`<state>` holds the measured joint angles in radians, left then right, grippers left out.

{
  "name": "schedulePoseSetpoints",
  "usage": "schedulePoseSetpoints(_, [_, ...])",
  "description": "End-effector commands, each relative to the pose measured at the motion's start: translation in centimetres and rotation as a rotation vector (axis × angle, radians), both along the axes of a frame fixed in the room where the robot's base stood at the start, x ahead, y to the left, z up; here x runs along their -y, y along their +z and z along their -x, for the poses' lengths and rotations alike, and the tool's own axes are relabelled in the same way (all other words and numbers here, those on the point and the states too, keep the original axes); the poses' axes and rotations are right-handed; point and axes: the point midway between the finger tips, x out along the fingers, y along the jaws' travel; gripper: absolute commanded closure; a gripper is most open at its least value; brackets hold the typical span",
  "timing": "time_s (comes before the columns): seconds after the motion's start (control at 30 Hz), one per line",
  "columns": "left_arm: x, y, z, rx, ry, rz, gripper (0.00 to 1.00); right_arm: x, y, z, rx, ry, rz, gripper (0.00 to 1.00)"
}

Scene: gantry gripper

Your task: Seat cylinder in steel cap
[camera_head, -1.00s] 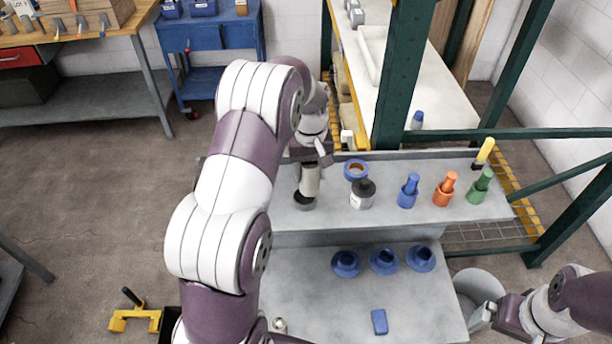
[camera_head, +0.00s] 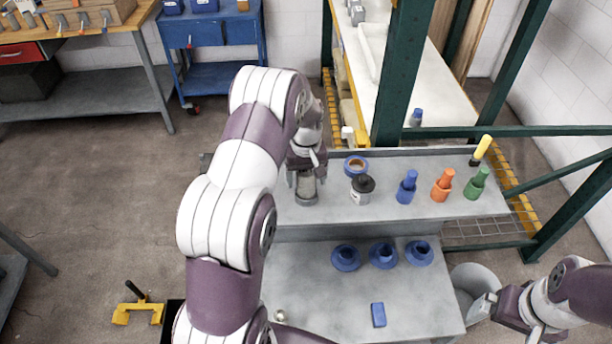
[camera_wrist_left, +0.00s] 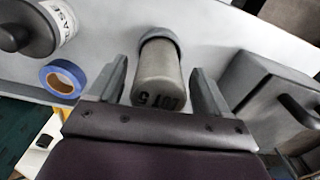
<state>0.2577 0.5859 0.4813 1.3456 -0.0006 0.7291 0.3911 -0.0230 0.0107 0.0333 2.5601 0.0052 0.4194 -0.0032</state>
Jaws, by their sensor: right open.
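The grey cylinder (camera_head: 306,187) stands on the upper shelf with its lower end in the steel cap (camera_head: 306,200). In the left wrist view the cylinder (camera_wrist_left: 158,75) bears the marking "LOT 5", and the rim of the cap (camera_wrist_left: 158,38) surrounds its far end. Whether it is fully down in the cap cannot be told. My left gripper (camera_head: 306,180) is over the cylinder; in the wrist view its fingers (camera_wrist_left: 161,88) are open, one on each side, with gaps visible. My right gripper (camera_head: 487,308) is open and empty at the lower right, beside a grey bin.
A blue tape roll (camera_head: 356,166) and a dark-lidded grease jar (camera_head: 362,189) stand right of the cap. Blue (camera_head: 407,187), orange (camera_head: 442,186) and green (camera_head: 477,184) bottles stand farther right. A dark box (camera_wrist_left: 265,95) with a handle is close in the wrist view.

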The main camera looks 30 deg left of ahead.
Motion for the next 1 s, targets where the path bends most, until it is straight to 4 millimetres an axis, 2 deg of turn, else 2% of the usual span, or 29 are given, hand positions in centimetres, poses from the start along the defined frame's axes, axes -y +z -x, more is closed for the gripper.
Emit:
schedulePoseSetpoints(0.07, [0.0,0.5,-0.1,0.003,0.0,-0.001,0.22,0.0,-0.4,0.0,0.0,0.0,0.0,0.0])
schedulePoseSetpoints(0.17, [0.0,2.3,-0.1,0.007,0.0,-0.002,0.22,0.0,-1.2,0.0,0.0,0.0,0.0,0.0])
schedulePoseSetpoints(0.33, [0.0,7.0,-0.1,0.007,0.0,-0.002,0.22,0.0,-2.6,0.0,0.0,0.0,0.0,0.0])
schedulePoseSetpoints(0.4, [0.0,9.8,0.0,0.001,0.0,-0.001,0.22,0.0,-0.4,0.0,-0.001,0.0,0.0,0.0])
schedulePoseSetpoints(0.5, [0.0,11.5,0.0,0.0,0.0,0.0,0.22,0.0,1.0,0.0,0.001,0.0,0.0,0.0])
schedulePoseSetpoints(0.6, [0.2,12.2,0.2,0.0,-0.007,0.0,0.22,0.0,1.4,0.0,0.001,0.0,0.0,0.0])
schedulePoseSetpoints(0.67, [1.0,12.4,0.8,0.007,-0.039,-0.001,0.22,0.0,1.5,0.0,0.0,0.0,0.0,0.0])
schedulePoseSetpoints(0.77, [3.9,12.7,3.6,0.026,-0.16,-0.006,0.22,0.0,1.3,0.0,0.0,0.0,0.0,0.0])
schedulePoseSetpoints(0.9, [8.5,12.8,10.1,0.071,-0.393,-0.019,0.22,0.0,1.2,0.0,0.0,0.0,0.0,0.0])
schedulePoseSetpoints(1.0, [10.6,12.4,14.8,0.095,-0.532,-0.028,0.22,0.0,1.2,0.0,0.0,0.0,0.0,0.0])
